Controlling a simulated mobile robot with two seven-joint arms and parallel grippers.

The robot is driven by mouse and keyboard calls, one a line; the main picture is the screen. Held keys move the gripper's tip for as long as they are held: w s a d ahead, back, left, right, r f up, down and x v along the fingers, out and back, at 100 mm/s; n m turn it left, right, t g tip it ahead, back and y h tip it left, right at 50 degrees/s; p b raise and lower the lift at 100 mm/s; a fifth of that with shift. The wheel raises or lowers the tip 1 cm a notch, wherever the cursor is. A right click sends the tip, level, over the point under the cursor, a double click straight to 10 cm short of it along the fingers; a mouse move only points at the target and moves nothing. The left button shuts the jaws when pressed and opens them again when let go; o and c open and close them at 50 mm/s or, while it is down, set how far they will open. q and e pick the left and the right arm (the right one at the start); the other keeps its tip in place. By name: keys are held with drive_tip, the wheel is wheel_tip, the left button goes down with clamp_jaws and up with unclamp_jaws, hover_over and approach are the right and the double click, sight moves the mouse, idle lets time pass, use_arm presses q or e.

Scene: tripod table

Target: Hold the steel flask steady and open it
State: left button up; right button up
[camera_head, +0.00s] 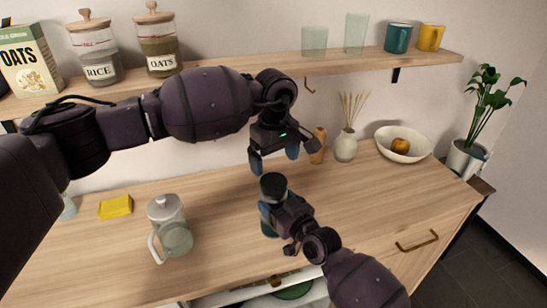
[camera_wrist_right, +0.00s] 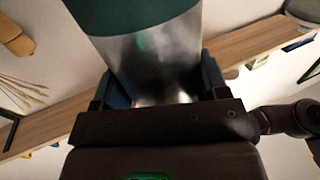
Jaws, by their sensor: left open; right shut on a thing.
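The steel flask stands upright on the wooden counter, with its dark cap (camera_head: 273,183) on top and a dark teal lower part (camera_head: 267,230) showing below my right gripper. My right gripper (camera_head: 272,211) is shut around the flask's body below the cap. In the right wrist view, the bare steel of the flask (camera_wrist_right: 160,58) sits between the two fingers, with a teal band above it in the picture. My left gripper (camera_head: 273,157) is open and empty, pointing down just above the cap, apart from it. My right gripper hides much of the flask's middle.
A glass jug with a grey lid (camera_head: 175,238) and a yellow block (camera_head: 115,207) are on the counter at left. A wooden pepper mill (camera_head: 317,147), reed vase (camera_head: 345,148) and white bowl (camera_head: 415,153) stand behind. A shelf (camera_head: 220,83) runs above.

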sight(274, 180)
use_arm(q)
drive_tip(key=m, duration=0.8)
drive_tip(key=shift+m, duration=0.3)
drive_tip(key=m, duration=0.8)
drive_tip(key=shift+a, duration=0.1)
drive_tip(key=shift+f, duration=4)
